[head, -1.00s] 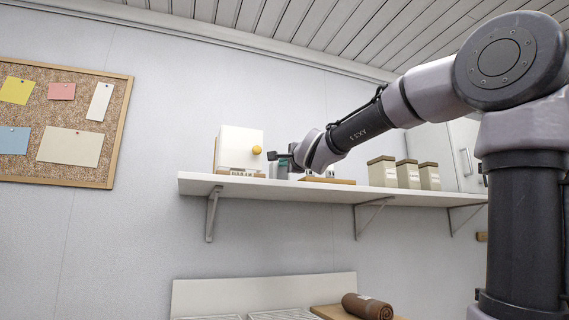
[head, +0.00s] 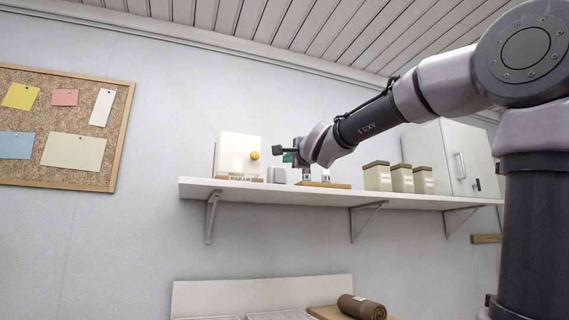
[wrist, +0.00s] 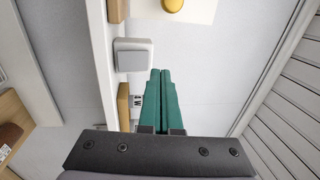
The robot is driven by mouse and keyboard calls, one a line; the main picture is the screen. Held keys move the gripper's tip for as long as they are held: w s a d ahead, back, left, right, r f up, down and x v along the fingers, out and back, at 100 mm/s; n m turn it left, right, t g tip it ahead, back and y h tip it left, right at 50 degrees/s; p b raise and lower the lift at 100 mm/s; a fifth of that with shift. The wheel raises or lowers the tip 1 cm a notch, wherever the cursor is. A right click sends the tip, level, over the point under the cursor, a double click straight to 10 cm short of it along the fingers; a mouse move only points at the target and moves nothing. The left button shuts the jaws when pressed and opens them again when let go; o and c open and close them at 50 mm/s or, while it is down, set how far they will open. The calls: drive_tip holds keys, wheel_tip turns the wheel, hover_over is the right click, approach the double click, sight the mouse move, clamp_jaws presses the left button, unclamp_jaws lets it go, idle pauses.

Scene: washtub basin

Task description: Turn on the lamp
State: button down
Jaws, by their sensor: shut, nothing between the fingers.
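A white boxy thing (head: 238,152) with a round yellow knob (head: 254,155) stands on the wall shelf; I cannot tell for certain whether it is the lamp. The knob also shows at the top of the wrist view (wrist: 173,5). A small grey block with a pale rocker-like face (head: 277,174) stands on the shelf to its right; it also shows in the wrist view (wrist: 133,55). My gripper (wrist: 160,72), with green fingers, is shut and empty. It is apart from the grey block, above and slightly right of it in the head view.
The white shelf (head: 400,199) also holds a wooden board with labelled items (head: 323,185), several tan canisters (head: 402,179) and a white cabinet (head: 455,155). A corkboard (head: 60,125) hangs at left. A brown roll (head: 362,307) lies below. The wall above the white box is clear.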

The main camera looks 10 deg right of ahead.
drive_tip(key=s+d+r, duration=0.1)
drive_tip(key=s, duration=0.6)
drive_tip(key=shift+r, duration=0.1)
drive_tip(key=s+d+f+n+g, duration=0.1)
drive_tip(key=s+f+n+g, duration=0.3)
drive_tip(key=f, duration=0.8)
drive_tip(key=s+d+f+n+g, duration=0.1)
drive_tip(key=s+f+n+g, duration=0.3)
drive_tip(key=s+f, duration=0.3)
drive_tip(key=s+d+f+n+g, duration=0.2)
drive_tip(key=s+f+n+g, duration=0.2)
drive_tip(key=f, duration=1.4)
drive_tip(key=shift+s+h, duration=0.4)
drive_tip(key=shift+s, duration=0.4)
